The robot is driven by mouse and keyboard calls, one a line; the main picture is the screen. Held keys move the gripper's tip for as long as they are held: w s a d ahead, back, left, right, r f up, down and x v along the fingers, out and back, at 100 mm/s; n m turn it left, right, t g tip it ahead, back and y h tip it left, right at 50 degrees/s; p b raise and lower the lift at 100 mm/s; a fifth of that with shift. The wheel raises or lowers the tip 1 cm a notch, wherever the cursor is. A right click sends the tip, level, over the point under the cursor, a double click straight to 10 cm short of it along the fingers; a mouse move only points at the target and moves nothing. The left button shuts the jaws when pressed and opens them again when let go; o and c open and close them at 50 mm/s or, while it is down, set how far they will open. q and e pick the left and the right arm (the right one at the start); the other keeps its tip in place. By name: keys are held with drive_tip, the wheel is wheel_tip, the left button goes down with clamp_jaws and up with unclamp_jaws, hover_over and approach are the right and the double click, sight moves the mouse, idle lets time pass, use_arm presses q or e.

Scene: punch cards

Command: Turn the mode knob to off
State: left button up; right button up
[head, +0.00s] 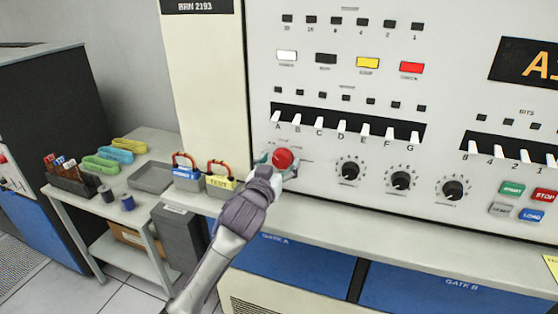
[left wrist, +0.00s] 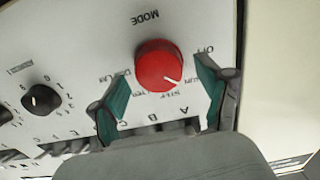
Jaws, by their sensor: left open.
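The mode knob (head: 282,158) is round and red, on the white control panel (head: 312,180) below the row of lettered switches. In the left wrist view the knob (left wrist: 157,62) sits under the word MODE, and its white mark points to the lower right. Gaps show between fingers and knob; contact cannot be seen. My right gripper is not in view.
Several black knobs (head: 401,181) are to the right on the panel. Lettered white switches (head: 342,126) run just above. A grey side table (head: 117,208) holds trays and spools.

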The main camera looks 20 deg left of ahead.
use_arm(q)
drive_tip(key=c, duration=1.1)
drive_tip(key=shift+c, duration=0.2)
drive_tip(key=n+p, duration=0.1)
drive_tip(key=n, duration=0.3)
drive_tip(key=shift+r+n+p, duration=0.1)
drive_tip(key=shift+n+p, duration=0.2)
drive_tip(key=n+p, duration=0.1)
drive_tip(key=n, duration=0.3)
drive_tip(key=shift+a+p, duration=0.15)
drive_tip(key=shift+p, duration=0.25)
drive_tip(key=shift+n, duration=0.3)
drive_tip(key=o, duration=1.1)
drive_tip(key=shift+w, duration=0.1)
